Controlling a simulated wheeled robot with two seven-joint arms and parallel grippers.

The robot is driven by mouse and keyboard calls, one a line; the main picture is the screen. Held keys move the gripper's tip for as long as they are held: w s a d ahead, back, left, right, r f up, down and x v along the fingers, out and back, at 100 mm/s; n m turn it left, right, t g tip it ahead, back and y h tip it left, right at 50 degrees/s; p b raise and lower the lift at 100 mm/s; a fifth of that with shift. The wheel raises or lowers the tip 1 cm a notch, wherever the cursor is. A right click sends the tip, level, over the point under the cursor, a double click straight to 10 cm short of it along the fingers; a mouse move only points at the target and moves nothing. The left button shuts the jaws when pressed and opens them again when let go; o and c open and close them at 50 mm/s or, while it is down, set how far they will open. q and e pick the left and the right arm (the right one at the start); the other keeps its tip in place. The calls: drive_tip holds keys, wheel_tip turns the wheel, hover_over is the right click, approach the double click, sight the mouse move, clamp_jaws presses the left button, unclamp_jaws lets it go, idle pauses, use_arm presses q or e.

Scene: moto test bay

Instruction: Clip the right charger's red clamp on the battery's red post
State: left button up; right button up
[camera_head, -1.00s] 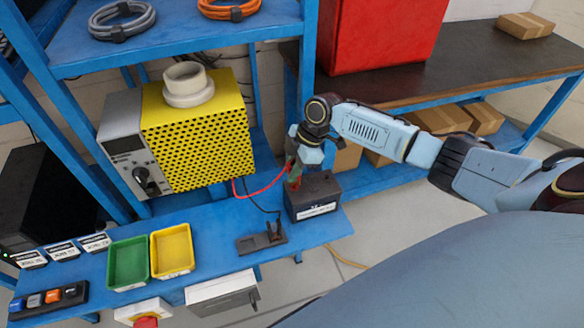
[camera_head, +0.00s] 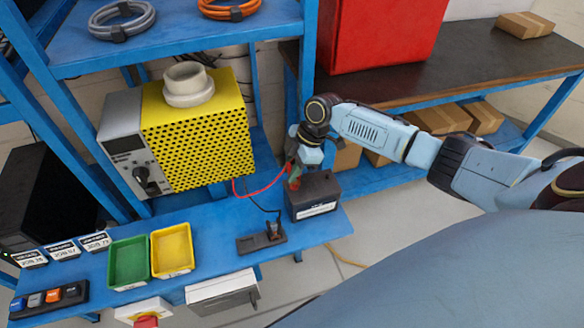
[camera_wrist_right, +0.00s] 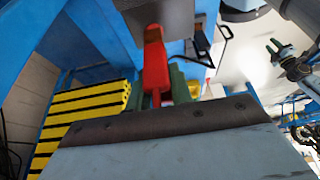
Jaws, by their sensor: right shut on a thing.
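My right gripper (camera_head: 294,177) is at the top of the dark battery (camera_head: 315,197), at its left back part. It is shut on the red clamp, which shows in the right wrist view (camera_wrist_right: 155,68) between green fingers. A red cable (camera_head: 262,188) runs from the clamp area to the yellow charger (camera_head: 195,135). The red post is hidden by gripper and clamp; I cannot tell whether the clamp is around it. A black clamp (camera_head: 273,230) sits on a small dark holder. My left gripper (camera_wrist_right: 274,47) appears small, with fingers apart, in the right wrist view.
Green (camera_head: 128,262) and yellow (camera_head: 172,250) trays stand on the blue bench left of the holder. A white roll (camera_head: 187,85) sits on the charger. A blue shelf post (camera_head: 306,60) rises close behind my right gripper. The red cabinet (camera_head: 380,35) is at the back.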

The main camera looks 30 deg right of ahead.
drive_tip(key=shift+f+b, duration=0.35)
drive_tip(key=shift+f, duration=0.2)
drive_tip(key=o, duration=1)
drive_tip(key=shift+r, duration=0.1)
drive_tip(key=v, duration=1.3)
drive_tip(key=shift+r, duration=0.15)
